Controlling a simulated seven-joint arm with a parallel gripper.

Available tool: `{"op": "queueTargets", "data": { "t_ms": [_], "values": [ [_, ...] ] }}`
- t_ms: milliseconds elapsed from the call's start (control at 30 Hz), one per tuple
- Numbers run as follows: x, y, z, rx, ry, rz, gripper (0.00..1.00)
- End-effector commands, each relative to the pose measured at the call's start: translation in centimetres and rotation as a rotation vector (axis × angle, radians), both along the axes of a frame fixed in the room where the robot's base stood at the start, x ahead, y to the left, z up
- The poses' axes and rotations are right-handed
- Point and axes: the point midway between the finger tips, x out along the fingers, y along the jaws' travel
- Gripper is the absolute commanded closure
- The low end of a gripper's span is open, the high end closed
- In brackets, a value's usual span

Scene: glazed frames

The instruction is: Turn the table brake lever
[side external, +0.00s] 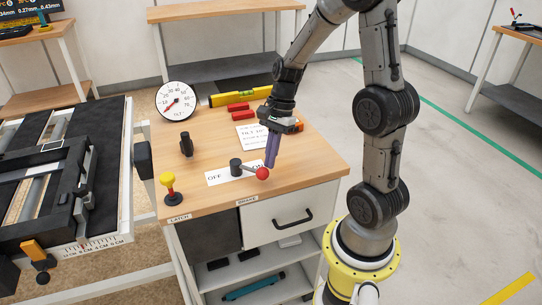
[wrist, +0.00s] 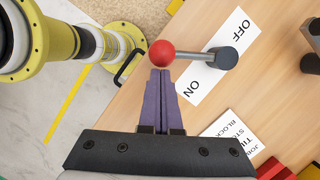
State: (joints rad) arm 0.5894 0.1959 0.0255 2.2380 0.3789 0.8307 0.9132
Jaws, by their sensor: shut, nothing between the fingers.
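The brake lever has a dark upright hub (side external: 236,167), a short grey arm and a red ball knob (side external: 262,173). It stands at the front of the wooden bench top, by the BRAKE label (side external: 247,200). The arm points right in the side view, toward the ON end of the OFF/ON card (side external: 218,177). In the wrist view the red knob (wrist: 162,53) lies just beyond my fingertips. My gripper (side external: 270,164) is shut and empty, its purple fingers pointing down right beside the knob. I cannot tell whether they touch it.
A yellow-knobbed latch lever (side external: 168,184) stands at the bench's front left corner, with a black handle (side external: 186,145) behind it. A dial gauge (side external: 176,101), red blocks (side external: 238,107) and a yellow level (side external: 240,95) lie farther back. A black slide table (side external: 70,190) stands left.

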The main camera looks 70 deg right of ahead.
Motion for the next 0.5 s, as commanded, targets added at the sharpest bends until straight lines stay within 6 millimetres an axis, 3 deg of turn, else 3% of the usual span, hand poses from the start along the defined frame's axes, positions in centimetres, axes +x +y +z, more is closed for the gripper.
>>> {"op": "queueTargets", "data": {
  "t_ms": [500],
  "values": [
    [-0.2,1.8,0.0,0.005,0.002,-0.155,1.00]
  ]
}}
